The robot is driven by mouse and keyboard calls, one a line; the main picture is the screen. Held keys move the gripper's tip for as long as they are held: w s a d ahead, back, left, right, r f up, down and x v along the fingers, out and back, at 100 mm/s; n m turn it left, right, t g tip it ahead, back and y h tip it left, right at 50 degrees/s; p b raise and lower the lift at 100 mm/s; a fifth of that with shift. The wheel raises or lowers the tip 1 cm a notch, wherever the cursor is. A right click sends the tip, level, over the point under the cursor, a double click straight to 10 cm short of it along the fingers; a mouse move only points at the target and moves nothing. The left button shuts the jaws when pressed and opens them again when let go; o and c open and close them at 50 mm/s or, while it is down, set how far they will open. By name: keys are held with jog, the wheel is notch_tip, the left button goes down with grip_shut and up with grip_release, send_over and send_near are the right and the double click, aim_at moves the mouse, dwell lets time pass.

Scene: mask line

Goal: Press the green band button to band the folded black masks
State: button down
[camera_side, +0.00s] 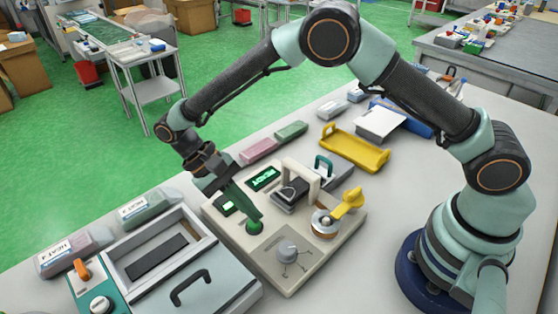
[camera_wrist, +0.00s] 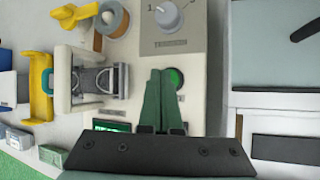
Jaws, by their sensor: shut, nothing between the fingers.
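The green button (camera_side: 255,228) is on the top of the beige banding machine (camera_side: 335,232). It also shows in the wrist view (camera_wrist: 179,79), partly hidden behind my fingers. My gripper (camera_side: 252,219) is shut and empty, with its green fingers pointing down at the button. The tips overlap the button in the side view; I cannot tell whether they touch it. In the wrist view my gripper (camera_wrist: 162,72) covers the button's left part. The folded black masks (camera_side: 287,196) lie at the beige arch (camera_side: 308,177) and also show in the wrist view (camera_wrist: 98,83).
The machine has a lit green display (camera_side: 263,179), a grey tension knob (camera_side: 287,250) and a yellow-handled reel (camera_side: 342,207). A grey-lidded box (camera_side: 205,283) stands at the left. A yellow tray (camera_side: 353,150) and pink and green packs (camera_side: 259,150) lie behind.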

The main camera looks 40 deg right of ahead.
jog(key=shift+f, duration=0.35)
dwell(0.3)
jog(key=shift+r, duration=0.9)
jog(key=shift+r, duration=2.5)
